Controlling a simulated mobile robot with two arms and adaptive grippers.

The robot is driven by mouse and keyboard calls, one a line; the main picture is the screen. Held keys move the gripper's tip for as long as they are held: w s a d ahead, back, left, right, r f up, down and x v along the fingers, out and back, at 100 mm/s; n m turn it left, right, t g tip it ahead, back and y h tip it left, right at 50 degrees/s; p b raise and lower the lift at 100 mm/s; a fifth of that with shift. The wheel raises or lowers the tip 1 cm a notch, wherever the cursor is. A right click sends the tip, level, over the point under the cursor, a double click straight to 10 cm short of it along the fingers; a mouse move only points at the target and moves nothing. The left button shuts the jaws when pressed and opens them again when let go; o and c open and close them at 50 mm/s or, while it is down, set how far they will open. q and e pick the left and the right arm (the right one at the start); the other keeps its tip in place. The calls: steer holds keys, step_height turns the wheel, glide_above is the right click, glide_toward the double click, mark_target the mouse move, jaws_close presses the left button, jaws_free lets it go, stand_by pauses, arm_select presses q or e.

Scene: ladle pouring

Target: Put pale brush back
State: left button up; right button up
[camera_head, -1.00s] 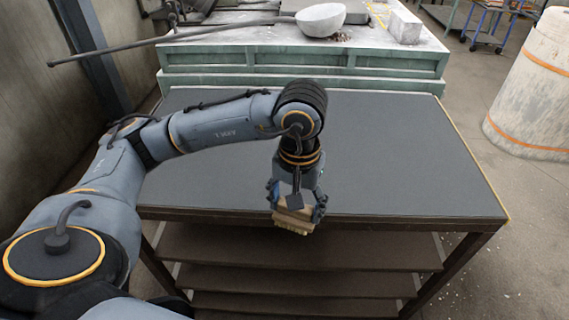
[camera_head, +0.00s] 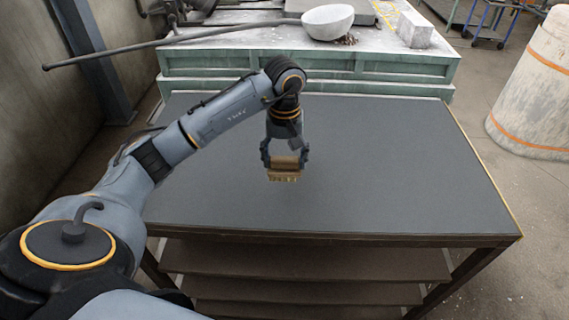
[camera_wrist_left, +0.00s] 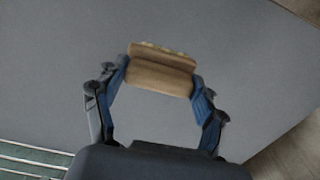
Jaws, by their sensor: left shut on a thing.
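The pale brush (camera_head: 285,168) is a tan wooden block with light bristles along its lower edge. My left gripper (camera_head: 285,161) is shut on it, with one finger at each end. The brush is over the middle of the dark grey table top (camera_head: 400,180); I cannot tell exactly how high above it. In the left wrist view the brush (camera_wrist_left: 161,70) lies between the two blue-padded fingertips of my left gripper (camera_wrist_left: 160,77), with the bristles on the far side. My right gripper is in neither view.
The dark table top is otherwise bare, with open shelves (camera_head: 300,262) below its front edge. Behind it stands a green bench (camera_head: 390,66) with a pale ladle bowl (camera_head: 328,22), its long handle reaching left, and a white block (camera_head: 414,29). A striped white column (camera_head: 535,90) stands at right.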

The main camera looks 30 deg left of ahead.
mark_target(285, 169)
arm_select(q)
steer(key=shift+w+a+f, duration=0.25)
steer(key=shift+w+f, duration=0.2)
steer(key=shift+f, duration=0.15)
steer(key=f+p, duration=0.1)
steer(key=f, duration=0.1)
steer(key=f+p, duration=0.1)
steer(key=shift+w+a+f+p, duration=0.2)
steer(key=shift+w+p, duration=0.05)
steer(key=shift+p, duration=0.1)
steer(key=shift+f, duration=0.2)
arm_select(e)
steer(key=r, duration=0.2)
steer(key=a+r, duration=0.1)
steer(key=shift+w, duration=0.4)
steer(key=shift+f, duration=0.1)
arm_select(q)
steer(key=shift+f+b, duration=0.2)
steer(key=shift+b, duration=0.15)
steer(key=o, duration=1.1)
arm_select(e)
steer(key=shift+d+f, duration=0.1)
arm_select(q)
steer(key=shift+r, duration=0.1)
